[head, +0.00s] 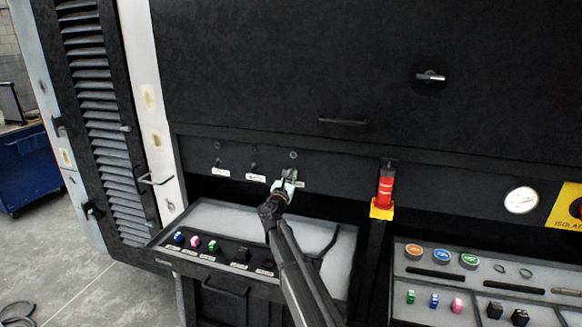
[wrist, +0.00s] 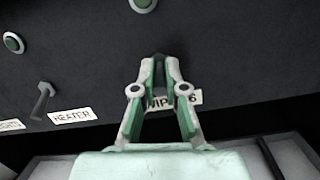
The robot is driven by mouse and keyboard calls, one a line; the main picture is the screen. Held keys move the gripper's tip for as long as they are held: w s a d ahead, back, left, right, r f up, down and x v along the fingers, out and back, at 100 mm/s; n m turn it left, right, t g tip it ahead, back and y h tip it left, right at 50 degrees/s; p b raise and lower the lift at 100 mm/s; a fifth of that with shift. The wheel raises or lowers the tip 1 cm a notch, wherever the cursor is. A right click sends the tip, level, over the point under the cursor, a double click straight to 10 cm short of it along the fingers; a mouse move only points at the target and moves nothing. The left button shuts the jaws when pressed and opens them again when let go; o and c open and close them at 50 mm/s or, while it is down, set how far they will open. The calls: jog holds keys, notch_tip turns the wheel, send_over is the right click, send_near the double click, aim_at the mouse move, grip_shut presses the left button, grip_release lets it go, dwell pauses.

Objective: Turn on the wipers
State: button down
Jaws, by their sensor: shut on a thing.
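My gripper (head: 289,174) is at the rightmost switch on the dark strip below the big black panel. In the wrist view its fingertips (wrist: 159,64) are closed around the wiper switch (wrist: 159,71), of which only a dark sliver shows between them. The white WIPERS label (wrist: 192,97) sits just behind the fingers and is partly covered by them. A round green-centred lamp (wrist: 143,3) is above the switch, cut by the top edge of the wrist view. The lever's exact tilt is hidden by the fingers.
The heater switch (wrist: 42,100) with its HEATER label (wrist: 72,116) is to the left. Below is a grey desk (head: 215,222) with several coloured switches. A red handle in a yellow base (head: 382,208) stands to the right. A gauge (head: 521,200) is further right.

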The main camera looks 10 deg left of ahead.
jog(key=r+g+p, duration=0.1)
jog(key=p, duration=0.3)
jog(key=shift+r+g+p, duration=0.25)
jog(key=shift+g+p, duration=0.15)
jog(key=shift+f+g+y+p, duration=0.1)
jog(key=shift+g+y+p, duration=0.3)
jog(key=shift+g+p, duration=0.6)
jog(key=c, duration=1.5)
grip_release()
jog(key=v, duration=1.2)
jog(key=shift+r, duration=0.25)
